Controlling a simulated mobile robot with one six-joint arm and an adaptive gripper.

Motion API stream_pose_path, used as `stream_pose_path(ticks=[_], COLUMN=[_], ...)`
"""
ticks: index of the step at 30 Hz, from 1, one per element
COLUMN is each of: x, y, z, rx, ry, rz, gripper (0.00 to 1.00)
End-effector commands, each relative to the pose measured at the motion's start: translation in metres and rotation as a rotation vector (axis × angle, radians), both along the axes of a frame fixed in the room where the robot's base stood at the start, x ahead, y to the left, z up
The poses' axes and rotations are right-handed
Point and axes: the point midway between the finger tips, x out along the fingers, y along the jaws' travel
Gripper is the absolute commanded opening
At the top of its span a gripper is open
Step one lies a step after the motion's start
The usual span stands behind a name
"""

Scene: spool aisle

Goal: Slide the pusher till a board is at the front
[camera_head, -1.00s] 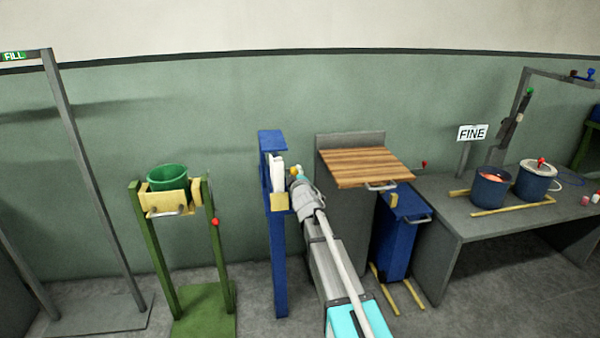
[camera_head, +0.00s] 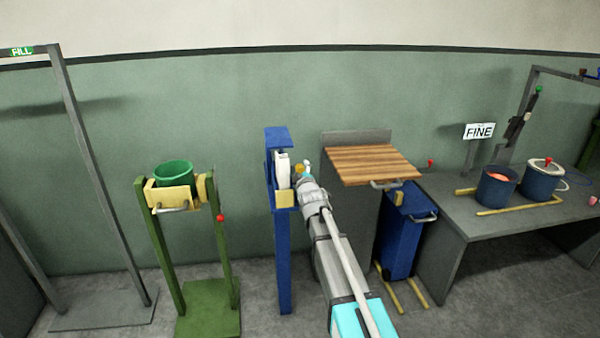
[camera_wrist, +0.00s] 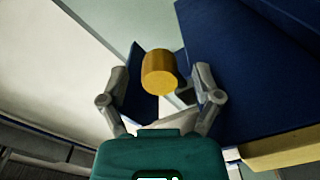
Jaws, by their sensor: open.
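A tall blue stand (camera_head: 281,250) with a blue top holds an upright white piece (camera_head: 283,168) in its head; I cannot tell whether this is a board. A round yellow knob (camera_head: 299,169), seemingly the pusher's handle, sits at the stand's right side. In the wrist view the yellow knob (camera_wrist: 159,72) lies between my two spread fingers, with gaps on both sides. My gripper (camera_wrist: 161,88) is open around it. Blue panels of the stand (camera_wrist: 235,70) fill the right of that view. In the head view my gripper (camera_head: 307,177) is small and its fingers are hard to make out.
A green stand with a green bucket (camera_head: 174,173) is to the left. A wooden-topped cabinet (camera_head: 372,165) is close on the right, with a blue bin (camera_head: 408,235) beside it. A grey bench (camera_head: 450,210) with pots stands further right.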

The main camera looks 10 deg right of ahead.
Motion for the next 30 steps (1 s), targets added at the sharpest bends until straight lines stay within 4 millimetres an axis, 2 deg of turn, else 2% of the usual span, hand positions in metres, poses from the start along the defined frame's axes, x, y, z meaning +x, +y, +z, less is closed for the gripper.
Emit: stream_pose_path(ticks=[8,21,30], x=[-0.025,-0.094,-0.117], y=[-0.002,-0.006,-0.008], z=[0.000,0.000,0.000], rx=[-0.002,-0.002,-0.001], ry=[0.000,0.001,0.000], rz=[0.000,0.001,0.001], gripper=[0.82,0.82,0.82])
